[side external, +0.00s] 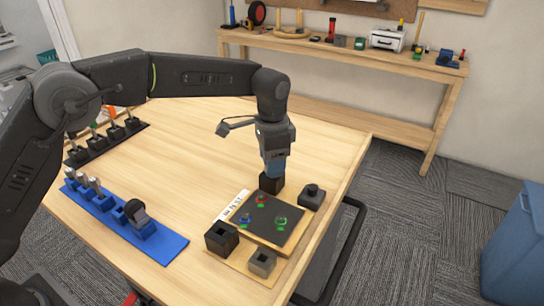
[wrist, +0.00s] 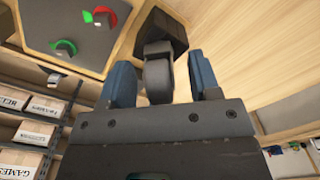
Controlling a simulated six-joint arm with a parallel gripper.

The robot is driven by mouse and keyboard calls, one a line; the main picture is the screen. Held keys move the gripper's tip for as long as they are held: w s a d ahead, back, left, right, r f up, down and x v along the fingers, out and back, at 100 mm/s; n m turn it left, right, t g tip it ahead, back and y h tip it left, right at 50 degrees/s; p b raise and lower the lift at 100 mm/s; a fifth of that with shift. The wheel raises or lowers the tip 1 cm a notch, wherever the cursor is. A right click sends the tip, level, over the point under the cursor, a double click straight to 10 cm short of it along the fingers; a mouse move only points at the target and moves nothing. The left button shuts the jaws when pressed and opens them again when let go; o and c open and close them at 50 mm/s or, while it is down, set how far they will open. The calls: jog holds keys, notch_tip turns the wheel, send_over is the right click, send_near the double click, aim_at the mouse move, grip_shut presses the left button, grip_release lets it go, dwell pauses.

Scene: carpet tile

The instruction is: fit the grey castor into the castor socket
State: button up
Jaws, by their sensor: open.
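My gripper (side external: 273,168) points down over the dark socket block (side external: 270,185) at the back corner of the board. In the wrist view my gripper (wrist: 161,68) is open, with one blue finger on each side of the grey castor wheel (wrist: 158,80). A gap shows between the wheel and the right finger; the left finger is closer to the wheel. The castor stands at the dark socket block (wrist: 162,32), its wheel end toward my gripper. Its stem is hidden, so I cannot tell how deep it sits. In the side view my fingers hide the castor.
A black board (side external: 262,222) with coloured knobs is beside the socket block. A knobbed black block (side external: 312,197), an open black block (side external: 221,239) and an open grey block (side external: 262,263) surround it. A blue rack (side external: 165,245) holds several parts. Bare tabletop lies between rack and board.

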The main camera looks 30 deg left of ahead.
notch_tip(320, 180, up, 14)
dwell(0.6)
jog(key=s+a+r+n+t, duration=0.2)
jog(key=s+a+r, duration=0.1)
jog(key=s+a, duration=0.35)
jog(key=s+a+r+n+t, duration=0.1)
jog(key=s+a+r+n, duration=0.2)
jog(key=s+a, duration=0.35)
jog(key=s+a+f+n+t, duration=0.1)
jog(key=s+a+f+n, duration=0.1)
jog(key=s+f, duration=0.3)
jog(key=s+a+f+n+t, duration=0.1)
jog(key=s+f, duration=0.4)
jog(key=s, duration=0.8)
jog(key=shift+a+n+t, duration=0.3)
jog(key=shift+a+n, duration=0.05)
jog(key=shift+n, duration=0.15)
